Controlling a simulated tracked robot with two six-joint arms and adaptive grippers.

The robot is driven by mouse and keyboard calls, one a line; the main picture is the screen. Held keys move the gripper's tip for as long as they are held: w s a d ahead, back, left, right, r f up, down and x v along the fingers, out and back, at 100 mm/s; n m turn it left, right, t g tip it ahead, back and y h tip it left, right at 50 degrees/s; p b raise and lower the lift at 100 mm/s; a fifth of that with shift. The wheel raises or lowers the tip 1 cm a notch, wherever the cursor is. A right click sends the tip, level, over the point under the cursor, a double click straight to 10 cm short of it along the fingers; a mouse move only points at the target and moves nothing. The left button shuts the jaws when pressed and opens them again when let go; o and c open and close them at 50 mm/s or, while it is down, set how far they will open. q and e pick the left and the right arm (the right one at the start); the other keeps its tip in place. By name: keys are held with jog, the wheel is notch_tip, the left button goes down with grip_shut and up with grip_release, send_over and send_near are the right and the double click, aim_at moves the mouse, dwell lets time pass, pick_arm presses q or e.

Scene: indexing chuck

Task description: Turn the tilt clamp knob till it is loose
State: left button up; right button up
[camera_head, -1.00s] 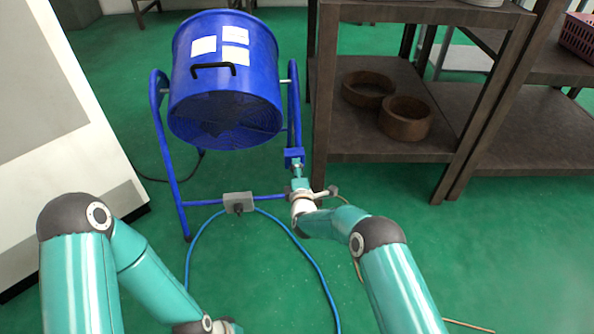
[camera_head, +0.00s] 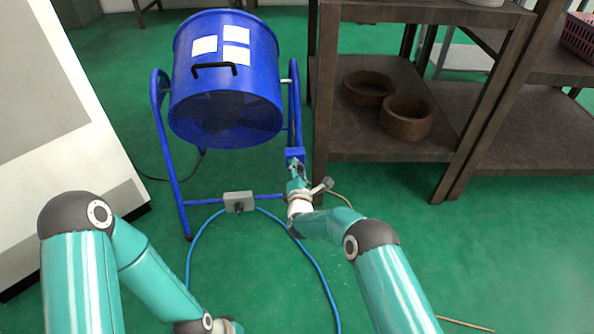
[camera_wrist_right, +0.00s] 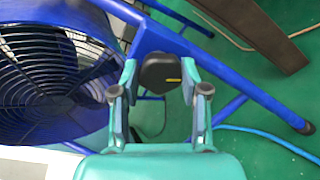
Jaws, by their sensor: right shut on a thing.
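The blue drum fan (camera_head: 222,95) hangs tilted in its blue tubular stand (camera_head: 163,140), with its grille facing forward and down. My right gripper (camera_head: 297,168) is at the right-hand side of the stand, just below a blue block (camera_head: 295,154). In the right wrist view a black knob (camera_wrist_right: 160,72) with a small yellow mark sits between the fingers of my right gripper (camera_wrist_right: 159,82), which is shut on it. In the head view the knob is not clearly visible. My left arm is at lower left, and its gripper is out of view.
A grey box (camera_head: 238,201) sits on the stand's lower bar, with a blue cable (camera_head: 310,262) running over the green floor. A dark shelf (camera_head: 400,115) with two brown bowls stands close to the right. A pale cabinet (camera_head: 60,130) stands at left.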

jog(key=shift+s+a+f, duration=0.2)
jog(key=shift+a+f, duration=0.2)
jog(key=o, duration=1.1)
jog(key=shift+w+d+r, duration=0.15)
jog(key=shift+d+r, duration=0.05)
jog(key=shift+d, duration=0.05)
jog(key=s, duration=0.8)
jog(key=s+r, duration=0.1)
jog(key=s, duration=0.3)
jog(key=shift+d, duration=0.25)
